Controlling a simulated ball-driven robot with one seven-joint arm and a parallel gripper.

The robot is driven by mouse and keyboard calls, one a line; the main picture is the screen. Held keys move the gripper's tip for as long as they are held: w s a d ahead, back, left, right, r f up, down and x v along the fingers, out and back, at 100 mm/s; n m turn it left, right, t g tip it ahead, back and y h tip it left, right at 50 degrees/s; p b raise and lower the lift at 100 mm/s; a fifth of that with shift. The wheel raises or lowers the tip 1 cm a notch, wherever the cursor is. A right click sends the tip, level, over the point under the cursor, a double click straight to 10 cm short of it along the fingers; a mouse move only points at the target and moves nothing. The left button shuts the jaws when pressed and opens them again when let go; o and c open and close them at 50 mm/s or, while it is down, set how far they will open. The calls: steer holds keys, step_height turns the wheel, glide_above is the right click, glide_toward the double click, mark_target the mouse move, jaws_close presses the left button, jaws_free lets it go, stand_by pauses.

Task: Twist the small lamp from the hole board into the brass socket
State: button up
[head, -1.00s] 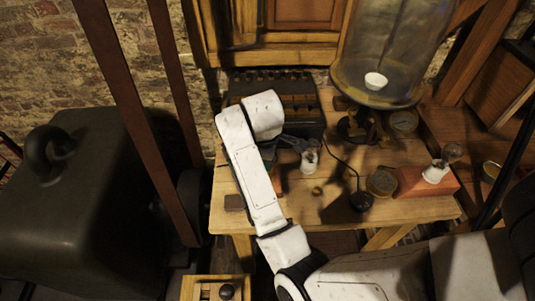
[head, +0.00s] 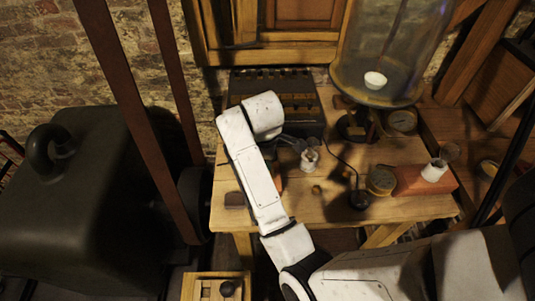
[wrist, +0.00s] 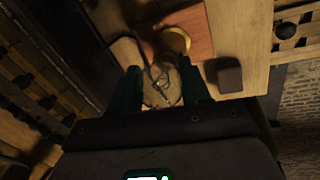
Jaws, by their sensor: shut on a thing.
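My gripper (wrist: 161,92) is shut on the small lamp; its dark fingers stand on either side of the glass bulb (wrist: 160,84). In the head view my gripper (head: 303,147) is over the workbench, near a white lamp-like piece (head: 310,160); whether this is the held lamp is unclear. A yellow brass ring, likely the brass socket (wrist: 178,39), sits on a reddish board (wrist: 200,30) beyond the fingertips in the wrist view. My arm mostly hides that board in the head view. I cannot tell which thing is the hole board.
A dark box with knobs (head: 285,88) stands at the bench's back. A tall glass jar (head: 375,50) stands right of it. A red block (head: 410,180) carries another white lamp base (head: 434,170). Front bench space is mostly clear.

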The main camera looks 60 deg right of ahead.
steer(key=m+g+p, duration=0.1)
steer(key=m, duration=0.3)
steer(key=shift+m, duration=1.3)
steer(key=shift+p, duration=0.3)
steer(key=m+g, duration=0.1)
steer(key=m, duration=0.1)
steer(key=shift+m, duration=0.4)
steer(key=m, duration=0.3)
steer(key=shift+m+g+p, duration=0.3)
steer(key=shift+p, duration=0.05)
steer(key=m+y, duration=0.1)
steer(key=m, duration=0.4)
steer(key=shift+a+f+g, duration=0.1)
steer(key=shift+g, duration=0.2)
